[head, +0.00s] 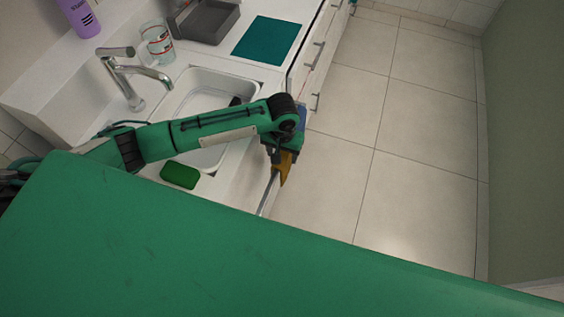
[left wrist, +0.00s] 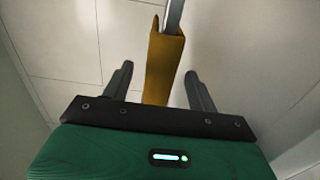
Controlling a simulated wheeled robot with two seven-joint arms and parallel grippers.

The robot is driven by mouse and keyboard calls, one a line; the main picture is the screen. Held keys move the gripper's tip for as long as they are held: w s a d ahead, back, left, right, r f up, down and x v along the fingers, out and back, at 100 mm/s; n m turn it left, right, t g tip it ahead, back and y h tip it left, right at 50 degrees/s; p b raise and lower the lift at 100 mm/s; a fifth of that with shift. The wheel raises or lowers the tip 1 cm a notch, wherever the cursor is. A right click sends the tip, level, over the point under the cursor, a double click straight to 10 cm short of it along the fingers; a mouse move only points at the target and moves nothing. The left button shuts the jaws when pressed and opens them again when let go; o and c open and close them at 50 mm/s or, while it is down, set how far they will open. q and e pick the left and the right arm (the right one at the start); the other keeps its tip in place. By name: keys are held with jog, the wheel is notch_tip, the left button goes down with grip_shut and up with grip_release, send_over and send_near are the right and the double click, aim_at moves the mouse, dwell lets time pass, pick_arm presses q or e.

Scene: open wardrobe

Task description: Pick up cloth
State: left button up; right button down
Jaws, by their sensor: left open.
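A mustard-yellow cloth (head: 285,168) hangs over a metal bar (head: 268,192) on the front of the sink counter. The cloth (left wrist: 163,66) also shows in the left wrist view, draped over the bar and running down between my fingers. My left gripper (left wrist: 158,72) is open, with one finger on each side of the cloth and visible gaps between. In the head view my left gripper (head: 284,155) is at the cloth and hides part of it. My right gripper is not in view.
The counter holds a sink (head: 190,98) with a faucet (head: 128,75), a green sponge (head: 180,175), glasses (head: 157,42), a purple bottle (head: 80,16), a grey tray (head: 207,20) and a flat teal square (head: 267,40). Drawer handles (head: 316,102) stick out along the front. The tiled floor (head: 415,150) is clear.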

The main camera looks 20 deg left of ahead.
pick_arm(q)
jog(key=shift+f, duration=1.95)
jog(key=c, duration=1.1)
jog(key=shift+r, duration=0.15)
